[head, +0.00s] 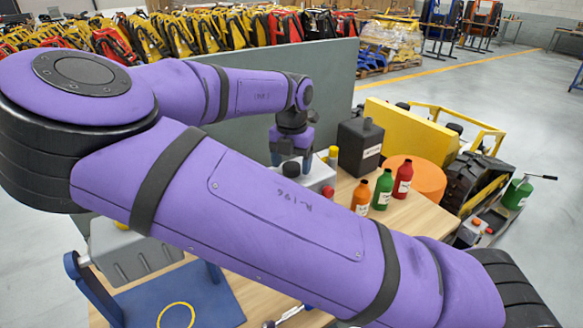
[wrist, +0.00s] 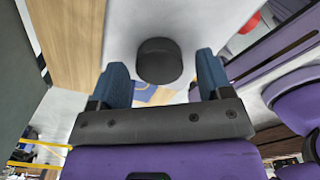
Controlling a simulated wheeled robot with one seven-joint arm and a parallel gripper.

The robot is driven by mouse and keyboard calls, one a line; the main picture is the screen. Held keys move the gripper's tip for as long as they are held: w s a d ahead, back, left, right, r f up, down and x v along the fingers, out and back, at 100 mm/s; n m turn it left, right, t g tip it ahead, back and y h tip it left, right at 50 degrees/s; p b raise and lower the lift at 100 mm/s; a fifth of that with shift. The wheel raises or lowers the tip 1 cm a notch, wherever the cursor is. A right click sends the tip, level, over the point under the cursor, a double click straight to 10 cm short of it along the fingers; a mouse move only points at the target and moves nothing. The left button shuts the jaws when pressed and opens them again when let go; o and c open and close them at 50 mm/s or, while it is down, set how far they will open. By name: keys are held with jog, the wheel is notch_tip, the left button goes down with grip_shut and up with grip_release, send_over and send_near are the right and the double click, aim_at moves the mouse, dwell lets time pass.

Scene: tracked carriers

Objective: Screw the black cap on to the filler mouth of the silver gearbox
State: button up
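A black cap (head: 291,169) sits upright on top of a silver-grey housing (head: 318,177), which looks like the gearbox and is mostly hidden behind my arm. In the wrist view the round black cap (wrist: 160,60) stands on the pale top surface (wrist: 195,15), between and just beyond my fingers. My gripper (head: 291,160) points down over the cap; in the wrist view its blue fingers (wrist: 162,72) are wide apart, with gaps on both sides of the cap. Whether a filler mouth lies under the cap is hidden.
Orange (head: 361,197), green (head: 383,189) and red (head: 403,180) bottles stand right of the housing on the wooden bench (head: 415,222). A black canister (head: 360,147) stands behind them. A grey machine part (head: 130,250) and blue stand (head: 180,295) are at lower left. A grey panel (head: 335,75) rises behind.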

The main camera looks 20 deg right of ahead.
jog(key=n, duration=0.4)
jog(key=shift+n, duration=0.3)
jog(key=n, duration=1.8)
jog(key=shift+n, duration=0.4)
jog(key=n, duration=0.6)
